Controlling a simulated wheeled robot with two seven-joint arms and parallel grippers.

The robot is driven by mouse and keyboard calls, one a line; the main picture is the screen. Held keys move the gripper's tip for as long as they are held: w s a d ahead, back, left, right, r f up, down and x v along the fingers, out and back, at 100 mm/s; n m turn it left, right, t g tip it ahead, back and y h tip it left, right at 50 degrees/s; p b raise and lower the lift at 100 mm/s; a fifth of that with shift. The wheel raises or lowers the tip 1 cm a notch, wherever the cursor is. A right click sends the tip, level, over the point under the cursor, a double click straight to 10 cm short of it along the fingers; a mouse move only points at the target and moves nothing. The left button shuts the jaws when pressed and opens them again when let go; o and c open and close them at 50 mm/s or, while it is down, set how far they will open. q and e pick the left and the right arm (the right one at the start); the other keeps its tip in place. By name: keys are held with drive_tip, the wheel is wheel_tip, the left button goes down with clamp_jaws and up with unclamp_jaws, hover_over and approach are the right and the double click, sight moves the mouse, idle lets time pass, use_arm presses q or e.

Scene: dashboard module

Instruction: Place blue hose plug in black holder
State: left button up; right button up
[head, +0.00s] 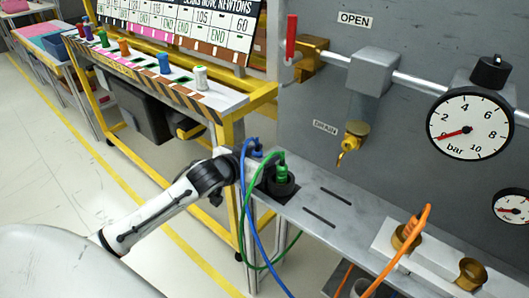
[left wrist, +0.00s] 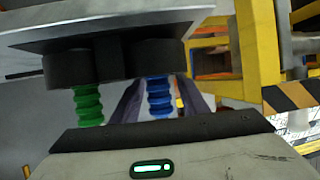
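The blue hose plug (head: 257,149) stands upright at the left end of the grey shelf, its hose looping down. In the left wrist view the ribbed blue plug (left wrist: 159,95) meets a round black holder (left wrist: 158,60), and looks seated in it. A green plug (head: 281,172) sits in the neighbouring black holder (head: 279,187); it also shows in the left wrist view (left wrist: 88,104). My left gripper (head: 238,161) is at the blue plug, with fingers on both sides of it and a gap showing at one side. My right gripper is out of view.
An orange hose (head: 408,250) rises near brass cups on the right. A gauge (head: 470,124) and brass tap (head: 352,140) are on the grey panel. The shelf's middle is clear.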

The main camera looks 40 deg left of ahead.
use_arm(q)
drive_tip(key=shift+r, duration=0.25)
drive_tip(key=shift+s, duration=0.35)
drive_tip(key=a+v, duration=0.1)
drive_tip(key=v, duration=1)
drive_tip(key=s+d+f+m+g+h, duration=0.1)
drive_tip(key=s+d+f, duration=0.4)
drive_tip(key=f, duration=0.4)
drive_tip(key=s+d+f+g+h, duration=0.1)
drive_tip(key=s+d+f+g, duration=0.1)
drive_tip(key=s+d+f, duration=0.4)
drive_tip(key=s+d+f+m+g+h, duration=0.1)
drive_tip(key=s+d+f, duration=0.5)
drive_tip(key=d+f, duration=0.3)
wheel_tip(320, 180, down, 3)
drive_tip(key=shift+s+f+m+g+p, duration=0.1)
drive_tip(key=shift+s+m+g+p, duration=0.2)
drive_tip(key=shift+g+p, duration=0.15)
